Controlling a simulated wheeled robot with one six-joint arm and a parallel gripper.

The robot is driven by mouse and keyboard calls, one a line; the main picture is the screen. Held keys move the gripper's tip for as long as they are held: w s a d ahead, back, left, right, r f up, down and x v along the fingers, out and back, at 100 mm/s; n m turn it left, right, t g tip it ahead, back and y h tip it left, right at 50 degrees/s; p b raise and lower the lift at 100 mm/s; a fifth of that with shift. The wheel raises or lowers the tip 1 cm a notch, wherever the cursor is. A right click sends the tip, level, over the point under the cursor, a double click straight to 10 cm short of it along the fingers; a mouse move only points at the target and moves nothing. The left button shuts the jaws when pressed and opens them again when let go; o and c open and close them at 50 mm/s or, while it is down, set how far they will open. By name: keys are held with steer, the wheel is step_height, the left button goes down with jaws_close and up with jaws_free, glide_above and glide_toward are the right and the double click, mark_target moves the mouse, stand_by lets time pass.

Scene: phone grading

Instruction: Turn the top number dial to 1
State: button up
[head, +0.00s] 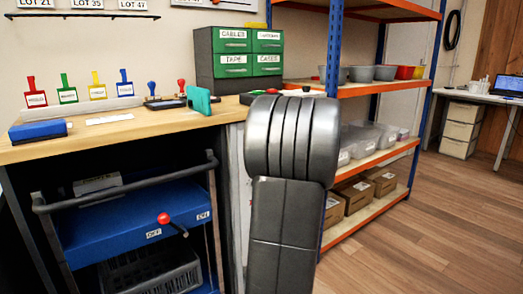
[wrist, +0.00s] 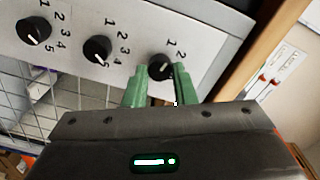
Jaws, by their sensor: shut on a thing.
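In the wrist view a pale panel (wrist: 75,72) carries a row of three black dials, each with printed numbers beside it. The dial at the right end of the row (wrist: 160,65) sits between the green fingers of my gripper (wrist: 160,76), which is shut on it. The numbers 1 and 2 show beside this dial; the fingers hide the rest. A small pale mark shows on it, but I cannot tell which number it points to. The middle dial (wrist: 96,49) and the left dial (wrist: 34,30) are free. In the head view my arm hides the gripper and the panel.
Wire mesh (wrist: 50,115) runs beside the panel in the wrist view. In the head view a wooden workbench (head: 130,128) with stamps and a blue box (head: 38,130) stands at left. Shelving (head: 375,158) with bins and cartons stands behind my arm. The floor at right is clear.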

steer(key=shift+n, duration=0.4)
steer(key=o, duration=1)
steer(key=p+v, duration=0.2)
steer(key=v, duration=1.1)
steer(key=shift+s+d+p, duration=0.2)
steer(key=shift+s+p, duration=0.1)
steer(key=shift+f, duration=0.1)
